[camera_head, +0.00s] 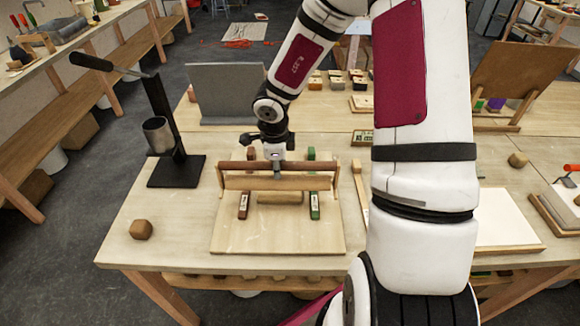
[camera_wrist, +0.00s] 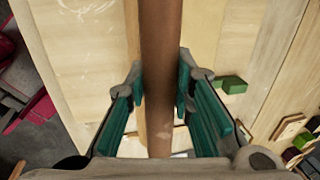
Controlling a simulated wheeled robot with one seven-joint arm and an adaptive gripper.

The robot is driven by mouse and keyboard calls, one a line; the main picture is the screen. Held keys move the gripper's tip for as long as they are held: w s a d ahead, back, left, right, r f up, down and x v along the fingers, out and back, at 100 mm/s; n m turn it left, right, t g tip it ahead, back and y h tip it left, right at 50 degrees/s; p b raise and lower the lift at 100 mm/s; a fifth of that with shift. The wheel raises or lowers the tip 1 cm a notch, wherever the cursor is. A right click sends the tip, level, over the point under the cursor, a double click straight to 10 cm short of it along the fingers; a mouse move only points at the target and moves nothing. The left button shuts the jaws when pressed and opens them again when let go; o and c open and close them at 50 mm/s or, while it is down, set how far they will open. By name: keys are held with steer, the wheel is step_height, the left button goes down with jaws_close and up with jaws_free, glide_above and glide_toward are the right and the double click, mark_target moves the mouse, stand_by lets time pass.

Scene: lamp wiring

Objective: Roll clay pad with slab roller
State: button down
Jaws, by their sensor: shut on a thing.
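The slab roller is a wooden board (camera_head: 233,236) with a pale wooden roller (camera_head: 240,183) across it and a darker brown handle bar (camera_head: 238,167) above the roller. A red-brown strip (camera_head: 243,206) and a green strip (camera_head: 314,206) lie on either side of the pad. My gripper (camera_head: 277,170) points down at the middle of the handle bar. In the wrist view its teal fingers (camera_wrist: 160,88) are shut on the bar (camera_wrist: 160,40), one on each side.
A brown lump (camera_head: 141,230) sits on the table at left. A black lever stand with a metal cup (camera_head: 157,134) stands behind it. A grey panel (camera_head: 230,92) stands at the back. A wooden strip (camera_head: 360,184) lies right of the board.

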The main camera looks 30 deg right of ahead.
steer(key=shift+w+d+f+b, duration=0.1)
steer(key=shift+w+f+b, duration=0.05)
steer(key=shift+f+b, duration=0.4)
step_height(320, 180, down, 2)
steer(key=shift+f+b, duration=0.1)
steer(key=shift+b, duration=1.15)
steer(key=shift+f+b, duration=0.4)
steer(key=shift+b, duration=0.1)
steer(key=shift+f+b, duration=0.4)
steer(key=shift+f, duration=0.1)
steer(key=shift+w+d+p, duration=0.45)
steer(key=shift+w+p, duration=0.1)
steer(key=shift+p, duration=0.25)
steer(key=shift+w+d+f+p, duration=0.1)
steer(key=shift+w+d+p, duration=0.15)
steer(key=shift+w+d, duration=0.4)
steer(key=shift+w+d+p, duration=0.2)
steer(key=shift+w+d, duration=0.15)
steer(key=shift+w, duration=0.5)
steer(key=shift+w+d+f, duration=0.1)
steer(key=shift+w+d, duration=0.45)
steer(key=shift+w, duration=0.3)
steer(key=shift+w+d, duration=0.45)
steer(key=shift+w, duration=0.25)
steer(key=shift+w+d, duration=0.45)
steer(key=shift+w, duration=0.25)
